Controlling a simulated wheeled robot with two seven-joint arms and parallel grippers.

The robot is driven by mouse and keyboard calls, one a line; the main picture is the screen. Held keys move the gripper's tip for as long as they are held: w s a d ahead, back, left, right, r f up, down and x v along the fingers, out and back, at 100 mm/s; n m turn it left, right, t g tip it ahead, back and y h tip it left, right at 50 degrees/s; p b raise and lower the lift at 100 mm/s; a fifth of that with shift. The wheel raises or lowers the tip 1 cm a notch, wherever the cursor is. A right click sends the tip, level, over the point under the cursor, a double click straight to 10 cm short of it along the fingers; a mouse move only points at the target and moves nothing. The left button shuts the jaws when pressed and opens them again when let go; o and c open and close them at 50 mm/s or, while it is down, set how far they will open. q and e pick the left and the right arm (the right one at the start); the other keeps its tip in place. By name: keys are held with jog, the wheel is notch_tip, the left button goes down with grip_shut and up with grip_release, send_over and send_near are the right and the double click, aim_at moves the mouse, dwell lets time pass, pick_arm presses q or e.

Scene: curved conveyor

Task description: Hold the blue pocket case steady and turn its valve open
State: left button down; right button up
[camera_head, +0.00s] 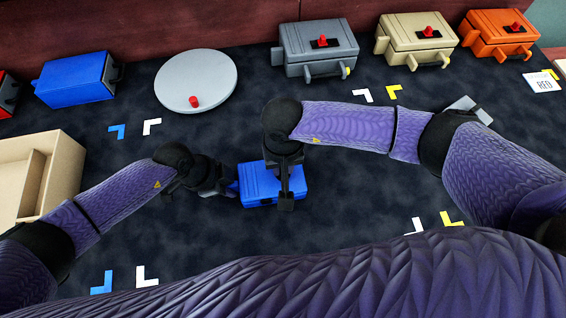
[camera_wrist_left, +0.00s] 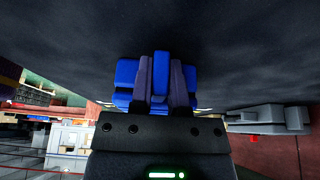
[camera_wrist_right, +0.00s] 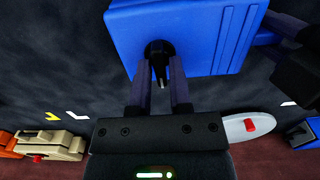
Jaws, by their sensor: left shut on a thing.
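The blue pocket case (camera_head: 257,187) lies on the dark mat in the middle of the head view, partly covered by my right gripper. My left gripper (camera_head: 228,188) is shut on a blue part at the case's left end. In the left wrist view, this part (camera_wrist_left: 160,75) sits between the fingers, with the case body behind. My right gripper (camera_head: 285,200) points down over the case's right part. In the right wrist view, its fingers (camera_wrist_right: 159,72) are apart, at either side of a black round fitting (camera_wrist_right: 158,50) on the blue case (camera_wrist_right: 195,25). I cannot tell whether they touch it.
Another blue case (camera_head: 75,80), a grey round disc (camera_head: 195,80), and grey (camera_head: 318,48), beige (camera_head: 415,38) and orange (camera_head: 498,35) cases stand along the back. A beige open box (camera_head: 68,160) is at left. The mat around the held case is clear.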

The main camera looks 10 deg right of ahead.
grip_shut()
jog(key=m, duration=0.8)
jog(key=shift+m, duration=0.3)
jog(key=m, duration=0.9)
jog(key=shift+m, duration=0.3)
dwell(0.4)
